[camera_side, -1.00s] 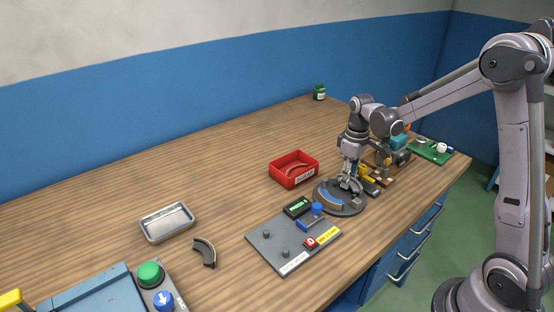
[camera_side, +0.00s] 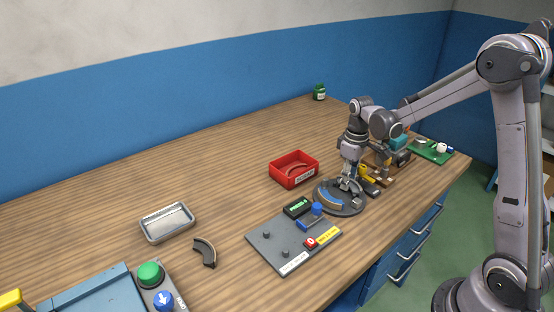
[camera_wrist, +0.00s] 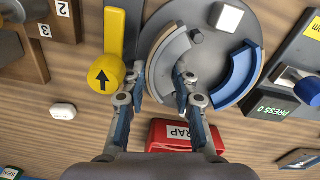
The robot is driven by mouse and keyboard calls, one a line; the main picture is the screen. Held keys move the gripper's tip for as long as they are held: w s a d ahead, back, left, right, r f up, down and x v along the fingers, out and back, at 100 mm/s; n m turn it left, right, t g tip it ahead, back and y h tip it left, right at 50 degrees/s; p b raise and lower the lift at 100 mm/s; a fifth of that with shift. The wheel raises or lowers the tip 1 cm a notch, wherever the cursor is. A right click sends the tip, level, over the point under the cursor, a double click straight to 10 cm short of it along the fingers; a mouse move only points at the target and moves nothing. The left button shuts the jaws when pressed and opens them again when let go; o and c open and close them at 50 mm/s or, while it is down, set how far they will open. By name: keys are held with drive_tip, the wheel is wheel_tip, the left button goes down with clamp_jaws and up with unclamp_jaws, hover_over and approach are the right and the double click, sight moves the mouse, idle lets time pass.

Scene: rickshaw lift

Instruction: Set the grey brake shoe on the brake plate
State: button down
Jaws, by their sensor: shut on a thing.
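The round dark brake plate (camera_side: 352,210) lies on the bench; it also shows in the wrist view (camera_wrist: 207,58). A blue curved shoe (camera_side: 330,199) sits on one side of it, at the right in the wrist view (camera_wrist: 238,77). My gripper (camera_side: 346,185) is low over the plate. In the wrist view my gripper (camera_wrist: 160,78) is shut on the curved grey brake shoe (camera_wrist: 167,52), opposite the blue one. The shoe lies over the plate's left part; whether it touches the plate is hard to tell. In the side view my fingers mostly hide it.
A red scrap tray (camera_side: 293,170) with a curved piece inside stands behind the plate. A grey pegged board (camera_side: 275,243) is in front. A yellow knob (camera_wrist: 106,75) stands close beside my fingers. A dark curved shoe (camera_side: 205,252) and a metal tray (camera_side: 167,222) lie left.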

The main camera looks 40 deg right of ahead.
drive_tip(key=c, duration=1)
unclamp_jaws()
drive_tip(key=shift+o, duration=0.2)
drive_tip(key=shift+d, duration=0.1)
drive_tip(key=shift+o, duration=1.2)
drive_tip(key=shift+s, duration=0.15)
drive_tip(key=shift+r, duration=0.95)
drive_tip(key=shift+c, duration=0.3)
drive_tip(key=shift+o, duration=0.3)
drive_tip(key=shift+r, duration=2.55)
